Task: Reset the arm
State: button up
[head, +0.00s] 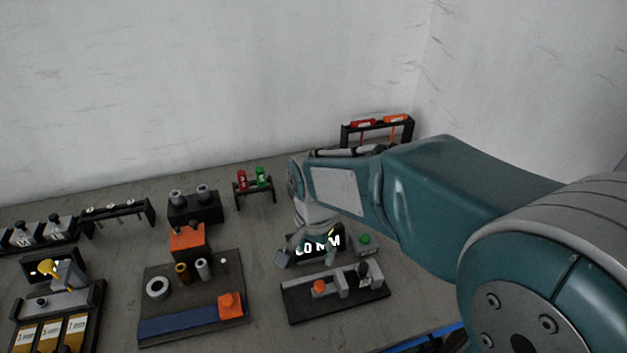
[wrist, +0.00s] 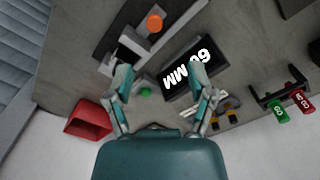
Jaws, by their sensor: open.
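My gripper (wrist: 160,82) is open and empty in the wrist view, its two teal fingers spread above the bench. A green button (wrist: 145,92) shows between the fingers. In the head view my arm reaches in from the right, and the gripper (head: 310,255) hangs in front of the display (head: 330,241), partly covering it. The green button (head: 365,239) is just right of the display. I cannot tell the exact height of the fingers above the bench.
A black fixture with an orange knob (head: 319,286) stands in front of the display. A board with a blue strip (head: 180,322) lies left of it. A rack with red and green items (head: 253,184) and a red-handled tool rack (head: 362,125) stand behind. A red bin (wrist: 88,120) is near the wrist view's left.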

jog(key=s+d+r+n+t, duration=0.5)
jog(key=s+d+r, duration=0.5)
jog(key=s+d, duration=0.2)
jog(key=d, duration=0.2)
jog(key=shift+d+r+n+t, duration=0.3)
jog(key=shift+r+n, duration=0.05)
jog(key=shift+n, duration=0.05)
